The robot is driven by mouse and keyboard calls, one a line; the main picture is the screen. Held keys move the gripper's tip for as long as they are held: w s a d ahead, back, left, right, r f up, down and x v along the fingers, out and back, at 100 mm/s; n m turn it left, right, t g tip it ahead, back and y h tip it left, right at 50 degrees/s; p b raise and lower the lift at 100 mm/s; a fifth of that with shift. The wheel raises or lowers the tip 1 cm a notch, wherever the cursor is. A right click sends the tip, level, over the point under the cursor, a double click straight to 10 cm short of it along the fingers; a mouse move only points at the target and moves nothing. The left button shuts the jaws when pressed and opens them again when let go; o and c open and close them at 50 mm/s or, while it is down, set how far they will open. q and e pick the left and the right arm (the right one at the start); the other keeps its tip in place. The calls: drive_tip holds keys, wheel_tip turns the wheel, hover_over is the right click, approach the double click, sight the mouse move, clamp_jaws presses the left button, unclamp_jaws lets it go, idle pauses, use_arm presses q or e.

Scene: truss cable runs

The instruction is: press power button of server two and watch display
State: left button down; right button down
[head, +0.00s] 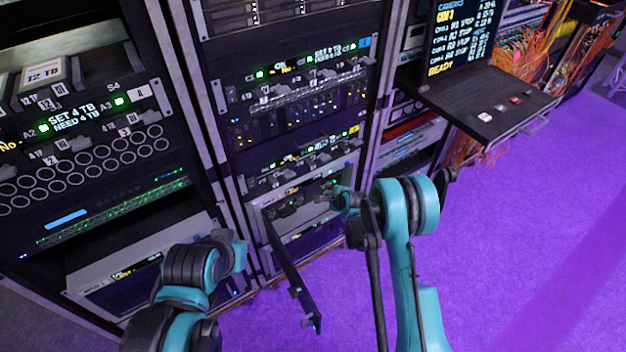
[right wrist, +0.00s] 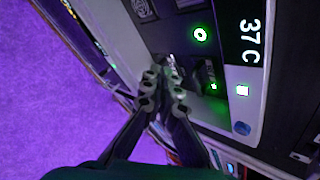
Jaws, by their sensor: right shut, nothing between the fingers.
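My right gripper (head: 340,198) is shut and empty, in front of a lower grey-faced server unit (head: 350,168) in the middle rack. In the right wrist view the closed fingertips (right wrist: 164,80) are close to the unit's front, beside dark recessed parts; I cannot tell if they touch. I cannot read a server number there. My left arm shows at lower left, without a clear gripper.
A narrow dark door panel (head: 292,275) swings out from the rack below my right gripper. A pull-out shelf (head: 480,100) under a text screen (head: 462,35) juts out at right. The left rack (head: 90,150) stands close. Purple floor (head: 540,230) is clear at right.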

drive_tip(key=w+a, duration=0.3)
drive_tip(key=w, duration=0.2)
drive_tip(key=shift+a, duration=0.35)
drive_tip(key=shift+w, duration=0.1)
idle(1.1)
drive_tip(key=shift+w+a, duration=0.25)
drive_tip(key=shift+w+a+r, duration=0.35)
drive_tip(key=shift+w+a, duration=0.05)
drive_tip(key=shift+a, duration=0.05)
idle(1.4)
drive_tip(key=shift+s+d+f, duration=0.1)
drive_tip(key=shift+s+d, duration=0.05)
drive_tip(key=shift+s, duration=0.1)
idle(0.4)
drive_tip(key=shift+s+d+f, duration=0.1)
drive_tip(key=shift+s+d, duration=0.7)
drive_tip(key=shift+s, duration=0.2)
drive_tip(key=shift+s+d+f, duration=0.1)
drive_tip(key=shift+s+d, duration=0.7)
drive_tip(key=shift+s, duration=0.2)
